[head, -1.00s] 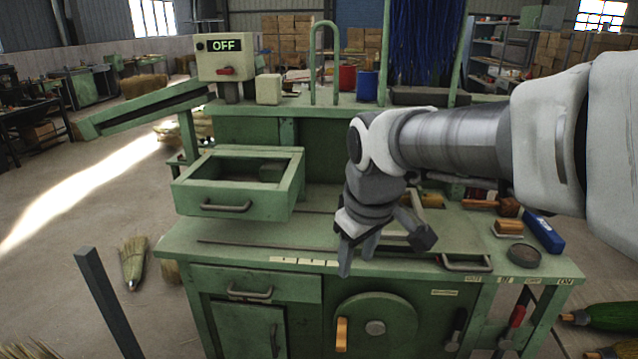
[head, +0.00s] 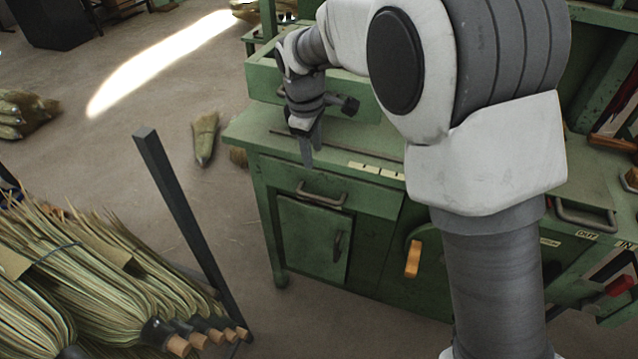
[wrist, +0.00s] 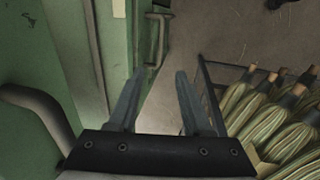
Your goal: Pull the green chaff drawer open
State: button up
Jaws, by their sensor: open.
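A shut green drawer (head: 370,201) with a grey bar handle (head: 322,194) sits under the left end of the green bench top; I take it for the chaff drawer, though no label names it. In the wrist view a bar handle (wrist: 157,40), apparently this one, shows beyond the fingertips. My gripper (head: 312,152) points down at the bench's front edge, above the handle and apart from it. In the wrist view its two fingers (wrist: 158,78) are spread with nothing between them.
An upper green drawer box (head: 262,75) is close behind my gripper; its handle (wrist: 35,105) appears near the wrist. A cupboard door (head: 314,240) is below the drawer. A dark post (head: 185,215) and bundled brooms (head: 90,270) stand at the left front. Floor between is clear.

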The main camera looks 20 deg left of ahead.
aim_at(319, 197)
jog(key=w+f, duration=0.1)
jog(key=f, duration=0.4)
jog(key=w+f+b, duration=0.1)
jog(key=f, duration=0.5)
jog(key=w+f+b, duration=0.1)
jog(key=f, duration=0.5)
jog(key=shift+d, duration=0.15)
grip_shut()
dwell(0.8)
